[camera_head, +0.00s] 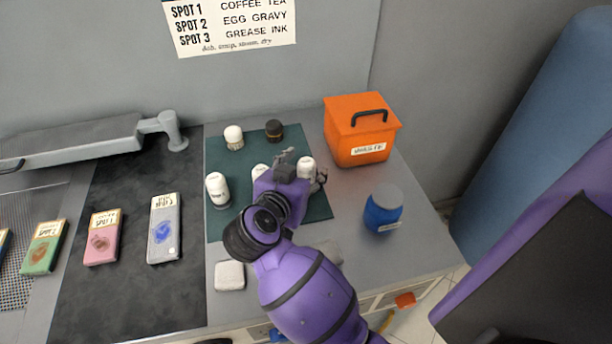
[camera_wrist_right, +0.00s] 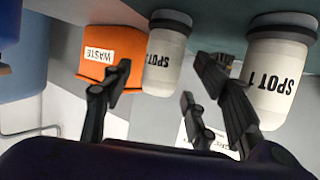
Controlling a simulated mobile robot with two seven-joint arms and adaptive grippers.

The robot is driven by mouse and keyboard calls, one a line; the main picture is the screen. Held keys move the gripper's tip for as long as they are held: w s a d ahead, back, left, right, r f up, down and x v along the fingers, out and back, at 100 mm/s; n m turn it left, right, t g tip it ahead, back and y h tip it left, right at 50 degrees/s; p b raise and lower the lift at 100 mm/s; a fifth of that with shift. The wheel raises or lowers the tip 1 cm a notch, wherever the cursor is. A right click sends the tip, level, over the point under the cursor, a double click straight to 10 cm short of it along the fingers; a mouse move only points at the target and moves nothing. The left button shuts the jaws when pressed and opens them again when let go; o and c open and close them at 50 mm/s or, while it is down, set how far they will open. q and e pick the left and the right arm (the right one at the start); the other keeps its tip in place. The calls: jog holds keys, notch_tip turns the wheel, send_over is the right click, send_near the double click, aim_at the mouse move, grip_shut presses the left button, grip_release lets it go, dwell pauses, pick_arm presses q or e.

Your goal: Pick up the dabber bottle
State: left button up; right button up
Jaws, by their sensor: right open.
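Several white bottles with dark grey bases or caps stand on the dark green mat (camera_head: 222,158). In the head view one bottle (camera_head: 217,189) stands left of my right arm, one (camera_head: 260,171) is partly hidden behind my wrist, and one (camera_head: 307,165) is by my fingers. My right gripper (camera_head: 305,168) is open over the mat. The right wrist view is upside down: a "SPOT 1" bottle (camera_wrist_right: 277,80) is close beside one finger, and a second "SPOT" bottle (camera_wrist_right: 165,60) shows beyond the gap between the fingers (camera_wrist_right: 163,72). No bottle is held. My left gripper is out of view.
An orange waste bin (camera_head: 350,128) stands behind right, a blue jar (camera_head: 383,212) at right. Fabric swatches (camera_head: 164,230) lie left; a pale block (camera_head: 229,275) lies in front.

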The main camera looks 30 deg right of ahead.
jog(key=shift+x, duration=1)
jog(key=c, duration=1.3)
jog(key=shift+o, duration=0.2)
jog(key=shift+r, duration=0.1)
